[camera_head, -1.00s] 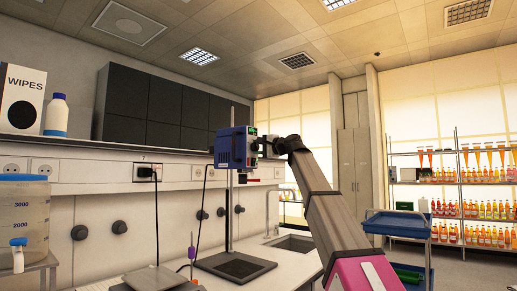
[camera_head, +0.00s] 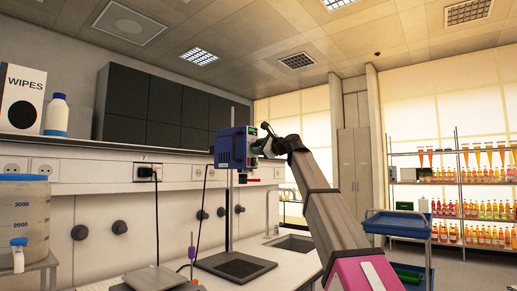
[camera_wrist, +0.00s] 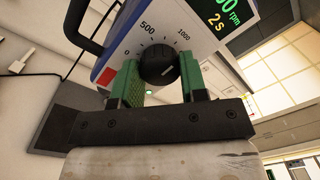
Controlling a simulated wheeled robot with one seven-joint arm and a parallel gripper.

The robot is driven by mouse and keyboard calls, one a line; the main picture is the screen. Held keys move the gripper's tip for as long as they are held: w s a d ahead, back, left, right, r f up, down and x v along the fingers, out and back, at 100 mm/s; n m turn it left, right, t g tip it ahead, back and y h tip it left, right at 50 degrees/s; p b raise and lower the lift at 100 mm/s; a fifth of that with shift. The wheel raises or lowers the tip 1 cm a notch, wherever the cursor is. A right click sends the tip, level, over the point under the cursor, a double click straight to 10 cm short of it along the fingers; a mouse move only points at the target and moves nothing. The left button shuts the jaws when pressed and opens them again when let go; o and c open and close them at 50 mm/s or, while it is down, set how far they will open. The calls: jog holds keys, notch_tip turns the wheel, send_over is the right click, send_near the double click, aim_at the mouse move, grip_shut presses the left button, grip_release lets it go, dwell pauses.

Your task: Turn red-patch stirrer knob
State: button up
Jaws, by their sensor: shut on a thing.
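The blue and white overhead stirrer (camera_head: 230,148) is mounted on an upright rod (camera_head: 229,205) above the bench. In the wrist view its black round knob (camera_wrist: 158,62) sits below a dial marked 0, 500 and 1000. A red patch (camera_wrist: 103,74) is on the face left of the knob. My gripper (camera_wrist: 160,82) has a green finger on each side of the knob and is shut on it. In the head view my gripper (camera_head: 266,146) is at the stirrer's right face. A pale line shows on the knob's front.
The stirrer's display (camera_wrist: 230,18) is lit with green digits, partly cut off. A dark base plate (camera_head: 235,265) lies under the stirrer. A blue cart (camera_head: 398,224) stands at right. A clear tank (camera_head: 24,220) is at far left.

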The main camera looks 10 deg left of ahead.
dwell(0.3)
jog(key=o, duration=0.9)
jog(key=v, duration=1.1)
